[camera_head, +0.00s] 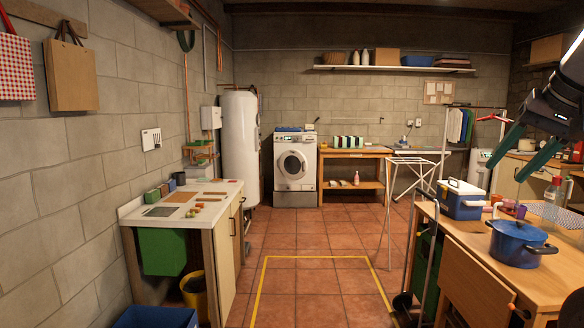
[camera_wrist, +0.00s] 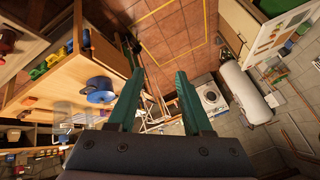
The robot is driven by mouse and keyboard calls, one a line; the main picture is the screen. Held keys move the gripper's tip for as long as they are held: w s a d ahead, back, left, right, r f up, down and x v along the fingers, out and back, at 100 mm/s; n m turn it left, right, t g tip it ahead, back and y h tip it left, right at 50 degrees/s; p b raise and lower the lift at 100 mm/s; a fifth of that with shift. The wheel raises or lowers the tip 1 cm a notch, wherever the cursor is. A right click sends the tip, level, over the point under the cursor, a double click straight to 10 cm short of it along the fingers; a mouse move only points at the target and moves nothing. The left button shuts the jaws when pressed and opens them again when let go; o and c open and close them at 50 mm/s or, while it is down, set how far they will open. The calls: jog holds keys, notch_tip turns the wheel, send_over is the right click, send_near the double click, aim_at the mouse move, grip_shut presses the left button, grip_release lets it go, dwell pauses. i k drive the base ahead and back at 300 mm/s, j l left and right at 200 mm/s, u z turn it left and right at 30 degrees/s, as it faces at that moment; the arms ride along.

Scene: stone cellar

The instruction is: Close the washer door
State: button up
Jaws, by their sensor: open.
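The white washer (camera_head: 296,186) stands on a grey base against the back wall, in the middle of the head view. Its round door (camera_head: 293,165) with dark glass is on the front. From this distance I cannot tell whether the door is ajar or flush. The washer also shows small and tilted in the wrist view (camera_wrist: 212,101). My gripper (camera_head: 509,172) is at the upper right of the head view, high above the right-hand workbench and far from the washer. In the wrist view its green fingers (camera_wrist: 160,72) are apart with nothing between them.
A white water heater (camera_head: 240,147) stands left of the washer, and a wooden table (camera_head: 356,153) stands right of it. A folding rack (camera_head: 413,161) and the workbench with a blue pot (camera_head: 518,246) occupy the right. Tiled floor (camera_head: 318,232) lies clear toward the washer.

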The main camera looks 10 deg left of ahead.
aim_at(290, 162)
jog(key=i+u, duration=0.15)
jog(key=u, duration=0.3)
jog(key=i, duration=8.05)
jog(key=i+u, duration=0.5)
jog(key=i, duration=0.35)
